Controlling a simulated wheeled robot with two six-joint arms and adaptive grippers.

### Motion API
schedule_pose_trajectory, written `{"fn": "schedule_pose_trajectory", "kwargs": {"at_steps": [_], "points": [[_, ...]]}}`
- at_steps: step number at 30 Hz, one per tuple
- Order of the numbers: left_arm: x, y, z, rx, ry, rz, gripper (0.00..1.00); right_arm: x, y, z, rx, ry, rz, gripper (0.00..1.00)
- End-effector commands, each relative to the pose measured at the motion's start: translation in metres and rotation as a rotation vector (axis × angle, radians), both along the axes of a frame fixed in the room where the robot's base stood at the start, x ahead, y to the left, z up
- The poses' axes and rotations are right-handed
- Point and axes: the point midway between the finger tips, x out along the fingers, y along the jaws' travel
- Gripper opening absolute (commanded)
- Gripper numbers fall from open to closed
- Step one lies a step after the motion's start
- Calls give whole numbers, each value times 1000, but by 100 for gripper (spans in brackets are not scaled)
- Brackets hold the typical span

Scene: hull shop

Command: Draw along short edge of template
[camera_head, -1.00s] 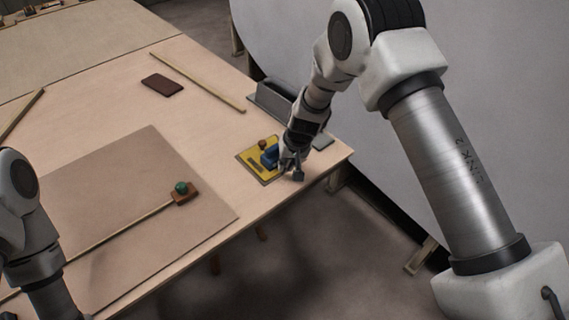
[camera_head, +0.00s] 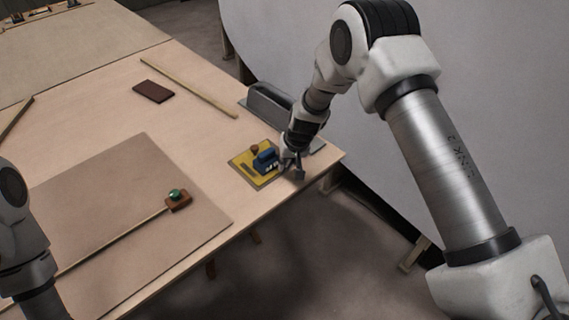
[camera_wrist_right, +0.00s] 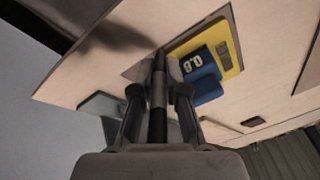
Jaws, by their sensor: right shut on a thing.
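A yellow plate (camera_head: 240,165) with a grey border lies near the table's right corner. It carries a blue block (camera_head: 265,159) and a brown knob (camera_head: 254,149). In the wrist view the yellow plate (camera_wrist_right: 232,62) shows beside the blue block (camera_wrist_right: 205,88), marked 0.8. My right gripper (camera_head: 292,168) is at the plate's right side, close to the table edge. In the wrist view its fingers (camera_wrist_right: 158,85) are shut on a dark, slim, pen-like rod (camera_wrist_right: 158,118). My left gripper is out of view.
A grey box-like holder (camera_head: 270,103) stands behind my right gripper. A brown sheet (camera_head: 120,190) covers the table's front, with a long stick and a green-knobbed block (camera_head: 178,200) on it. A dark pad (camera_head: 153,91) and a wooden strip (camera_head: 190,86) lie farther back.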

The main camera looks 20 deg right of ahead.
Motion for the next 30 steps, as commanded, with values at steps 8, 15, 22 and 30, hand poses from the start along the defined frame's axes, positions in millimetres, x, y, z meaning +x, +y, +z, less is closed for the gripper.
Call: {"fn": "schedule_pose_trajectory", "kwargs": {"at_steps": [8,15,22,30], "points": [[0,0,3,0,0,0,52,2,-6,1,0,0,0,0],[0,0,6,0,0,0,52,2,-6,5,0,0,0,0],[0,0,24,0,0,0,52,2,-6,27,0,0,0,0],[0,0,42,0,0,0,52,2,-6,51,0,0,0,0]]}}
